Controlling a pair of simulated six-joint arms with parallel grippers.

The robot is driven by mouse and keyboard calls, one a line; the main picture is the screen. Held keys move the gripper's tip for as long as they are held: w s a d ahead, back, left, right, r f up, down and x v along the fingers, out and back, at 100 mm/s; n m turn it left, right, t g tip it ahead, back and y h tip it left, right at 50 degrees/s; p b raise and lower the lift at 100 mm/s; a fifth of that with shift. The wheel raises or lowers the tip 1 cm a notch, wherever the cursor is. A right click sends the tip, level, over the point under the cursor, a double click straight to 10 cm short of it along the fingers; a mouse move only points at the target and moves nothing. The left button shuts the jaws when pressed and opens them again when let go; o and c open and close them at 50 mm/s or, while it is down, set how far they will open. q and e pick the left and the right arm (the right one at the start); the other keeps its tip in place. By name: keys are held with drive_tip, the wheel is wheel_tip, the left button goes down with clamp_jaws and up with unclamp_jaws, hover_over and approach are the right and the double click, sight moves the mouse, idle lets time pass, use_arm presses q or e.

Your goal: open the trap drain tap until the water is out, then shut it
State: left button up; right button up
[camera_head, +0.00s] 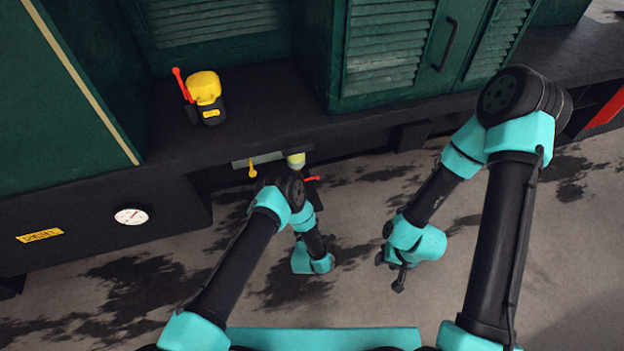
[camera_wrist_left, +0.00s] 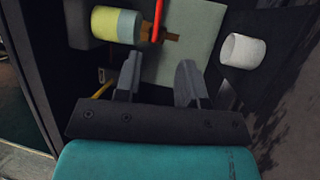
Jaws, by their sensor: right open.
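The trap (camera_head: 296,160) is a pale yellow bowl hanging under the tram's ledge. In the left wrist view the trap (camera_wrist_left: 112,25) lies sideways, yellowish with a pale blue band. Its tap has a red lever (camera_wrist_left: 158,22) on a brass stem (camera_wrist_left: 175,37); the lever also shows in the head view (camera_head: 312,178). My left gripper (camera_wrist_left: 158,80) is open and empty, its fingers short of the lever and apart from it. In the head view its fingers are hidden. My right gripper (camera_head: 392,275) is open and empty above the floor, right of the trap. Flow from the tap cannot be made out.
A white cylinder (camera_wrist_left: 243,50) is right of the tap in the left wrist view. A yellow-topped device (camera_head: 204,88) with a red lever stands on the ledge. A small yellow tap (camera_head: 252,169) hangs left of the trap. A round gauge (camera_head: 131,216) is farther left.

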sight(312, 178)
use_arm(q)
drive_tip(key=x, duration=1.6)
drive_tip(key=shift+w, duration=0.15)
clamp_jaws()
